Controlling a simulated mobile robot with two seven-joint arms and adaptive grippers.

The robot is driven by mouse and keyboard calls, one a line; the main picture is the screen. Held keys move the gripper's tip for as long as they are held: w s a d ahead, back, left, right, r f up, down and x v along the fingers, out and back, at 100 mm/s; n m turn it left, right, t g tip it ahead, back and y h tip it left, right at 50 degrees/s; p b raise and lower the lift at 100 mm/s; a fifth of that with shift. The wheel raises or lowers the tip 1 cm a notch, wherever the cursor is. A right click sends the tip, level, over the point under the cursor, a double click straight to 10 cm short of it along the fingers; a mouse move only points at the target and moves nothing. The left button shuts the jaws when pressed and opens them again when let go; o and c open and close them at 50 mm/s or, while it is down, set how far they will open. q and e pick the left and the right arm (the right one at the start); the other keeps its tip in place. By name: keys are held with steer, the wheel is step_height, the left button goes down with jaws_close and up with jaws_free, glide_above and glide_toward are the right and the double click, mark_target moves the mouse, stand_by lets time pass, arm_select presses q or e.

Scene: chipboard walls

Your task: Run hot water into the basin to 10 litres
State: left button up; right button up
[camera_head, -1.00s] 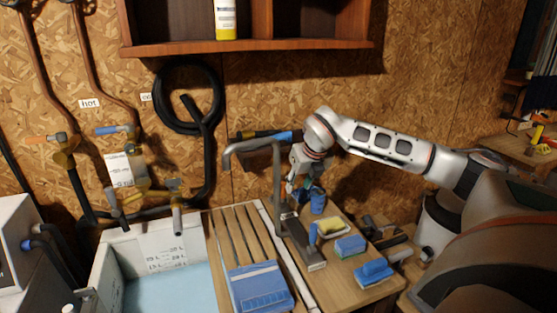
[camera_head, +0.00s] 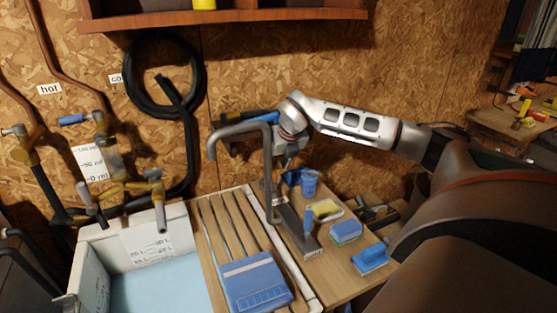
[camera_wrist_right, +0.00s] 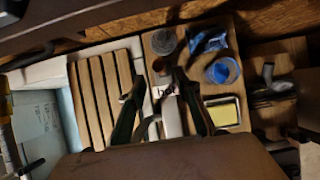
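The white basin (camera_head: 88,262) stands at lower left, with litre marks on its back wall and a pale blue surface inside. I cannot tell whether that surface is water. A brass tap with a grey spout (camera_head: 160,212) points down over the basin. My right gripper (camera_head: 284,168) is above the counter, partly hidden by a bent grey pipe; in the wrist view its fingers (camera_wrist_right: 160,118) are apart. My left gripper is out of view.
A slatted board (camera_head: 222,222) with a blue box (camera_head: 255,283) lies right of the basin. The bent grey pipe (camera_head: 240,130) rises near my gripper. A shelf (camera_head: 230,22) overhangs.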

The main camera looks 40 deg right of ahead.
mark_target(274, 172)
steer(key=b+x, duration=0.3)
steer(key=x, duration=0.3)
steer(key=shift+s+f+b, duration=0.1)
steer(key=shift+b, duration=0.3)
steer(key=shift+r, duration=0.3)
steer(key=shift+a+r+p, duration=0.1)
steer(key=shift+p, duration=0.35)
steer(key=c, duration=0.9)
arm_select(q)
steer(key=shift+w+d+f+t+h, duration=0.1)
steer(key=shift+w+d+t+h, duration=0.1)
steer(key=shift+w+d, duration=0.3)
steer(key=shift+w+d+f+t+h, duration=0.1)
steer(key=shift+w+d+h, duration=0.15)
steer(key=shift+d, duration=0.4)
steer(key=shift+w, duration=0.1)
arm_select(e)
steer(key=shift+s, duration=0.1)
